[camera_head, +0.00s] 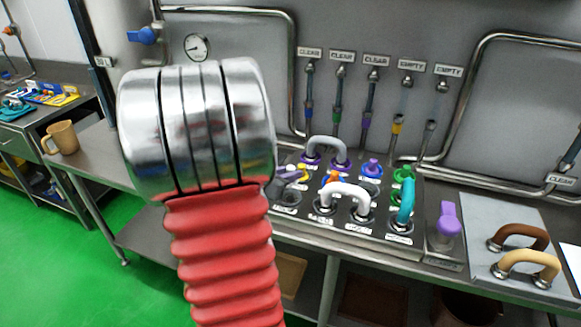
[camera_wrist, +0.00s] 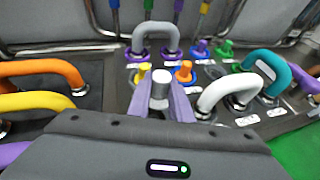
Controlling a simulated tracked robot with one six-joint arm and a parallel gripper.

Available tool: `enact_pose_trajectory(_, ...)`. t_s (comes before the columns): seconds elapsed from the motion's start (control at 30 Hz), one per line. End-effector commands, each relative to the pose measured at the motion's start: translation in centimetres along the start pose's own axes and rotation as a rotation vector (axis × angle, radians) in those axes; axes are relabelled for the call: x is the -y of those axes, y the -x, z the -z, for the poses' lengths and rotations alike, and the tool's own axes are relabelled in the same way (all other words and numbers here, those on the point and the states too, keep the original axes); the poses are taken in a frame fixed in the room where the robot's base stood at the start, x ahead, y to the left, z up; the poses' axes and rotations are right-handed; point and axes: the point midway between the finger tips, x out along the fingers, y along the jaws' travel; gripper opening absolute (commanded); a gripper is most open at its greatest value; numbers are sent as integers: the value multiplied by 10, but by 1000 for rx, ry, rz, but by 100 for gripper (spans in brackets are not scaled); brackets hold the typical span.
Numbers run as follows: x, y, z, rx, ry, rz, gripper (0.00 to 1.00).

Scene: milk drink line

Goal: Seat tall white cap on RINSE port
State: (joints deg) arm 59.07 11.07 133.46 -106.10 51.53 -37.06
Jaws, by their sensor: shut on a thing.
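My gripper (camera_wrist: 161,92) is shut on a pale cylindrical piece, which looks like the tall white cap (camera_wrist: 160,77); its light top shows between the two purple-grey fingers in the wrist view. In the head view my gripper (camera_head: 287,176) shows only partly, at the left end of the steel port panel (camera_head: 330,243), behind my red and silver arm. A dark round port (camera_head: 287,198) lies just below it there, with a label in front too small to read surely as RINSE. Whether the cap touches a port is hidden.
A white U-shaped pipe (camera_head: 347,193) stands right of my gripper, a grey one (camera_head: 326,146) behind, a teal one (camera_head: 406,203) farther right. Yellow (camera_wrist: 144,70) and orange (camera_wrist: 183,72) caps stand close by. Orange (camera_wrist: 42,70) and yellow (camera_wrist: 35,102) bent pipes lie left.

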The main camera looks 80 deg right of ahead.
Motion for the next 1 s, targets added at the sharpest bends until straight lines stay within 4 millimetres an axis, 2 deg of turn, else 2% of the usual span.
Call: enact_pose_trajectory(1.0,1,-26,62,0,1,1,0)
